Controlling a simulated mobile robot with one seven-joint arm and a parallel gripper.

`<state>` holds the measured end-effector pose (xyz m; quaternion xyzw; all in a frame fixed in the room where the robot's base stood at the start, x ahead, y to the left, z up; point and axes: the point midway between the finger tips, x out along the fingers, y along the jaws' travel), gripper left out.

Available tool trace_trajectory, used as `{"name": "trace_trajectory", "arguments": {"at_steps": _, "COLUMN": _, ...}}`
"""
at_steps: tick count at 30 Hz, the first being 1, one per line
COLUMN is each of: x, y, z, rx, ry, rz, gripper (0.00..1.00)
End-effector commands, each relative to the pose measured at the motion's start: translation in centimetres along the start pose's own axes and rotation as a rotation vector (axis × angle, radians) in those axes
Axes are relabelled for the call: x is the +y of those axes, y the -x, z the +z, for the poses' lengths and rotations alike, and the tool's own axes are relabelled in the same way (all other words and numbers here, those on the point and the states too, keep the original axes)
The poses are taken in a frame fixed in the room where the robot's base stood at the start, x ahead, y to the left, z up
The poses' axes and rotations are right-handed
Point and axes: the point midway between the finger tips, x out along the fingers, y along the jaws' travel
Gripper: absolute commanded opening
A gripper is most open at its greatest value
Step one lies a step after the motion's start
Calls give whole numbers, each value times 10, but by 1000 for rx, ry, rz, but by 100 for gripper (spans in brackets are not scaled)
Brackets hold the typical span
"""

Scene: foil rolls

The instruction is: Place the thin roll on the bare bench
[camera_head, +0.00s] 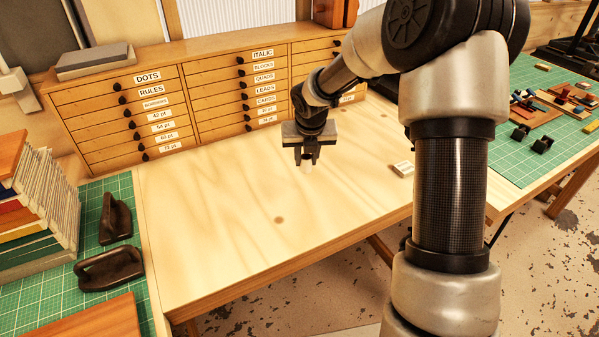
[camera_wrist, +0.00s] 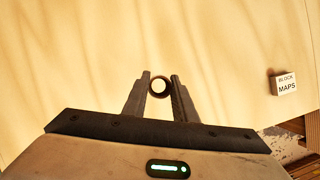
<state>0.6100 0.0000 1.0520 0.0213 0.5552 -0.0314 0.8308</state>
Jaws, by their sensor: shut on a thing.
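My gripper (camera_head: 307,158) is over the bare bench (camera_head: 220,220), toward its back middle in the head view. It is shut on a thin roll, a small pale cylinder (camera_head: 307,168) that sticks out below the fingertips. In the wrist view the roll (camera_wrist: 159,87) shows end-on as a ring with a dark rim, between the two fingers of my gripper (camera_wrist: 161,90). The roll is upright. I cannot tell whether its lower end touches the bench.
A small white block labelled "BLOCK MAPS" (camera_wrist: 286,85) lies on the bench to the right. A wooden drawer cabinet (camera_head: 190,95) stands along the back. Two dark handled tools (camera_head: 112,268) and books (camera_head: 45,200) are on the green mat at left. The bench's middle is clear.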

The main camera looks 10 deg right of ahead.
Motion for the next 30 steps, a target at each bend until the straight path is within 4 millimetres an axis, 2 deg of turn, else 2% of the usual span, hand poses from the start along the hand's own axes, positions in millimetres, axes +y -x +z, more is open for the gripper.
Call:
{"name": "trace_trajectory", "arguments": {"at_steps": 1, "x": 1, "y": -11, "z": -5, "rx": 3, "ry": 2, "rz": 0, "gripper": 4}}
{"name": "trace_trajectory", "arguments": {"at_steps": 3, "x": 1, "y": -21, "z": -10, "rx": 2, "ry": 3, "rz": 0, "gripper": 4}}
{"name": "trace_trajectory", "arguments": {"at_steps": 10, "x": 1, "y": -38, "z": -16, "rx": 1, "ry": 0, "rz": 0, "gripper": 4}}
{"name": "trace_trajectory", "arguments": {"at_steps": 16, "x": 1, "y": -64, "z": -27, "rx": 3, "ry": 1, "rz": -1, "gripper": 4}}
{"name": "trace_trajectory", "arguments": {"at_steps": 26, "x": 0, "y": -67, "z": -28, "rx": 0, "ry": -1, "rz": -1, "gripper": 4}}
{"name": "trace_trajectory", "arguments": {"at_steps": 27, "x": 0, "y": -67, "z": -28, "rx": 0, "ry": -1, "rz": -1, "gripper": 30}}
{"name": "trace_trajectory", "arguments": {"at_steps": 30, "x": 0, "y": -67, "z": -28, "rx": 0, "ry": -1, "rz": -1, "gripper": 44}}
